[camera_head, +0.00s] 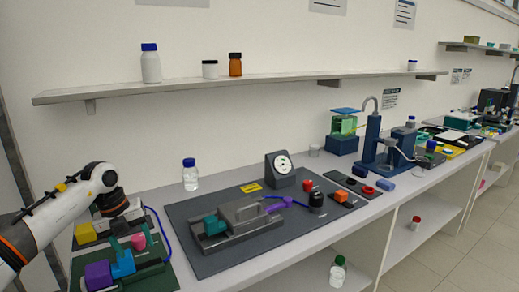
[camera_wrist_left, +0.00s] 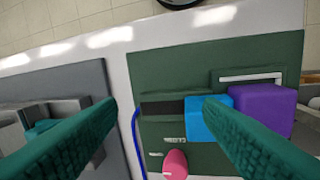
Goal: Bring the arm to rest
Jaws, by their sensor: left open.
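My left arm comes in from the left in the head view. My left gripper (camera_head: 120,241) points down over the green mat (camera_head: 160,281) at the left end of the bench. In the left wrist view its two teal fingers stand wide apart, and the gripper (camera_wrist_left: 158,105) has nothing between its tips. Below it on the green mat (camera_wrist_left: 165,50) are a blue block (camera_wrist_left: 198,122), a purple block (camera_wrist_left: 262,106) and a pink knob (camera_wrist_left: 176,164). The right fingertip overlaps the blue block in that view; I cannot tell whether they touch. My right gripper does not show.
A dark mat (camera_head: 215,262) beside the green one carries a grey fixture (camera_head: 245,217) and a dial gauge (camera_head: 279,166). A blue-capped bottle (camera_head: 190,175) stands behind. A wall shelf (camera_head: 250,83) holds bottles above. A blue cable (camera_head: 160,226) curves along the green mat.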

